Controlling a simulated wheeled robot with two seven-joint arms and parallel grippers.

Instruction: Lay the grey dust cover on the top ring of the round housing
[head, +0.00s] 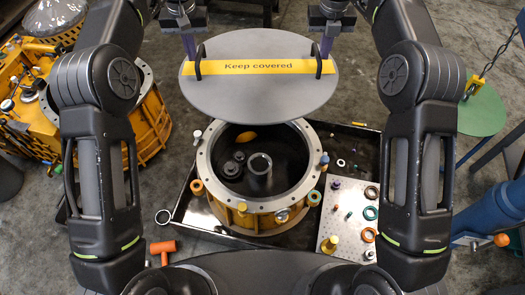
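The grey dust cover (262,98) is a flat round disc with a yellow "Keep covered" strip and two dark handles. It hangs in the air behind and partly over the far side of the round housing. The housing (240,210) is yellow with a pale top ring (207,165); its open inside shows a grey hub. My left gripper (196,60) is at the left handle and my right gripper (322,55) is at the right handle. Both appear closed on the handles. The far edge of the ring is hidden by the cover.
The housing stands in a dark tray (190,210). A perforated plate (348,210) with rings and small parts lies to the right. An orange mallet (163,248) lies front left. Yellow machinery (145,110) is at left, a green round table (482,108) at right.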

